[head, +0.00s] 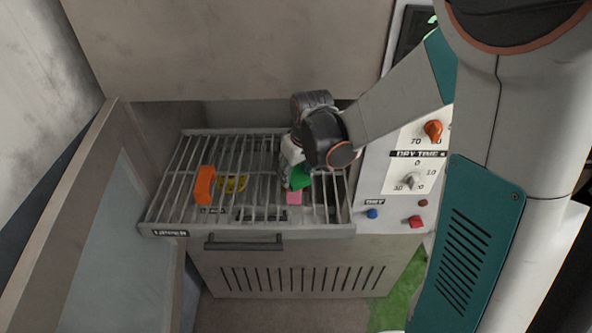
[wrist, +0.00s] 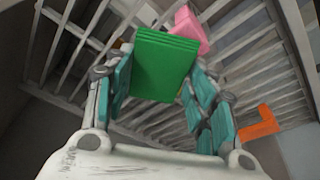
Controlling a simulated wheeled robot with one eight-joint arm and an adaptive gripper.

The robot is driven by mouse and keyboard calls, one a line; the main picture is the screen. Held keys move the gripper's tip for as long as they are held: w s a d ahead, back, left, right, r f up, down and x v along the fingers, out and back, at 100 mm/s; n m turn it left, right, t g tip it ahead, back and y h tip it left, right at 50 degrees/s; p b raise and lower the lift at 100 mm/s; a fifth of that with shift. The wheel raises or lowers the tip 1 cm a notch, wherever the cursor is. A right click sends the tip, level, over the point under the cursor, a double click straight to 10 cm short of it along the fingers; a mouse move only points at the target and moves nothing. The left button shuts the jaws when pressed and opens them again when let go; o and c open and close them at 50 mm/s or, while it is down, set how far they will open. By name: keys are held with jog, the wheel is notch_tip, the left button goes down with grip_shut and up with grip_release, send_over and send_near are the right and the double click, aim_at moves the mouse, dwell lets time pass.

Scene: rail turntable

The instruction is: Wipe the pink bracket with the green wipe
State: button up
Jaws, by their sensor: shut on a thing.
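My gripper (head: 296,174) is shut on the green wipe (head: 302,179), a folded block with layered edges. The wrist view shows the wipe (wrist: 164,66) between the teal finger pads of my gripper (wrist: 157,82). The pink bracket (head: 294,198) is on the wire rack, just below the wipe in the head view. In the wrist view the pink bracket (wrist: 190,27) shows just beyond the wipe's upper right corner, partly hidden by it. I cannot tell whether wipe and bracket touch.
A control panel (head: 385,192) with knobs and buttons stands right of the rack. An open door (head: 100,230) is at left. A handled drawer front (head: 300,268) lies below.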

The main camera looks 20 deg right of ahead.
jog(key=shift+r+p, duration=2.65)
jog(key=shift+r, duration=1.35)
jog(key=shift+s+f, duration=0.1)
